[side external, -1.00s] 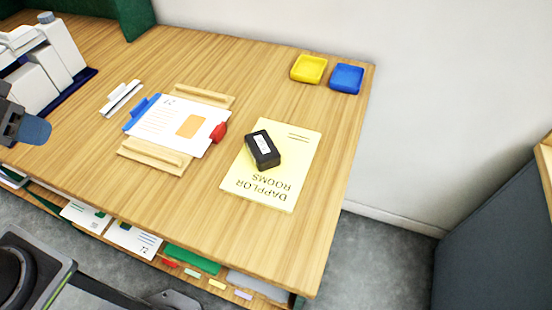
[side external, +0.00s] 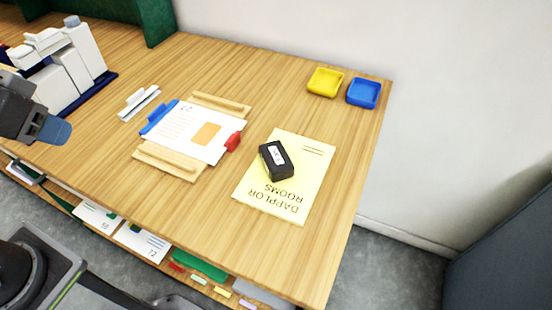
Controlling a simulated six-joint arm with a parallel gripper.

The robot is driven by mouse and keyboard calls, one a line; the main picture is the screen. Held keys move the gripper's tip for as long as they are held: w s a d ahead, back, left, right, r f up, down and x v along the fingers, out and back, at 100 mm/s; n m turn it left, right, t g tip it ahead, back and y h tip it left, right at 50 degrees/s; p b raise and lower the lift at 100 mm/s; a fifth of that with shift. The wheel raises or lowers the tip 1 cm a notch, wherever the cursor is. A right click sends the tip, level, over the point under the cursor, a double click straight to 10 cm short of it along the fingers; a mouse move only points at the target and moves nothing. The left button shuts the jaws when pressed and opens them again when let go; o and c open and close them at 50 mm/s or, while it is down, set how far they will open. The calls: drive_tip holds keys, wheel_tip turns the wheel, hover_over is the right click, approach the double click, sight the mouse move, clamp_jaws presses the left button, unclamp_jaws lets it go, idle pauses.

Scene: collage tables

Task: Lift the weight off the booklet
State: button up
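The weight (side external: 275,165) is a small black block with a white label on top. It lies on the upper left part of the booklet (side external: 300,180), a pale yellow sheet printed "DAPPLOR ROOMS", which looks upside down from here. The booklet lies flat near the right end of the wooden table. My gripper (side external: 55,130) is at the left edge of the view, dark grey with a blue-grey tip, well away from the weight. Its fingers cannot be told apart, so its opening is unclear.
A white sheet with a blue clip and a red clip (side external: 233,142) lies on a wooden holder (side external: 166,160) left of the booklet. A yellow tray (side external: 325,82) and a blue tray (side external: 363,93) stand at the back right. White boxes (side external: 70,70) stand back left.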

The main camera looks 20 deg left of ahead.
drive_tip(key=shift+o, duration=0.3)
drive_tip(key=o, duration=0.8)
